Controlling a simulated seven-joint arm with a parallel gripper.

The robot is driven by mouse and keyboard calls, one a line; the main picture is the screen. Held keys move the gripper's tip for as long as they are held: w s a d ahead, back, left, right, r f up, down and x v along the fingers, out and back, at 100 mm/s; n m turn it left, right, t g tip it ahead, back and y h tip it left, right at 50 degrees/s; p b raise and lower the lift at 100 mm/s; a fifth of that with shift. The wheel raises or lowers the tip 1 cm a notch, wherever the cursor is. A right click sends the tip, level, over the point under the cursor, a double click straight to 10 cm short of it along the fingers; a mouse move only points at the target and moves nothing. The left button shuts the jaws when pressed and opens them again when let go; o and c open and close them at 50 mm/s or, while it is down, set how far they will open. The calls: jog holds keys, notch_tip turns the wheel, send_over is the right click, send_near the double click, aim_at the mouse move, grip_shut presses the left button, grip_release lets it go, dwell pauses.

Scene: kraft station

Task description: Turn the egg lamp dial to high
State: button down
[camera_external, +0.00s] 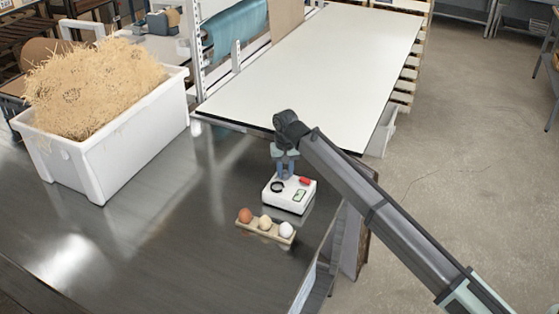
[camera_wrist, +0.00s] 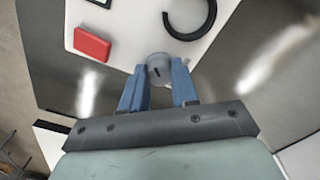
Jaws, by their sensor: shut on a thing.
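The egg lamp (camera_external: 287,203) is a small white box on the steel table, with a black ring (camera_wrist: 189,20), a red block (camera_wrist: 92,44) and a small dark-framed green panel (camera_external: 299,195) on its top. The dial (camera_wrist: 159,68) is a grey round knob with a dark mark, near one edge of the lamp's top in the wrist view. My gripper (camera_wrist: 158,88) points down at the lamp, its blue fingers shut on the dial from both sides. In the external view my gripper (camera_external: 286,172) hides the dial. No scale marks around the dial are readable.
A wooden holder (camera_external: 265,234) with a brown, a cream and a white egg lies just in front of the lamp. A white tub (camera_external: 110,150) full of straw stands at the left. A white board tabletop (camera_external: 320,70) lies behind. The steel table is clear between tub and lamp.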

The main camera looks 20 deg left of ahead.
aim_at(285, 173)
jog(key=shift+m, duration=1.7)
jog(key=c, duration=1.1)
grip_release()
notch_tip(285, 173, up, 14)
jog(key=shift+f, duration=0.1)
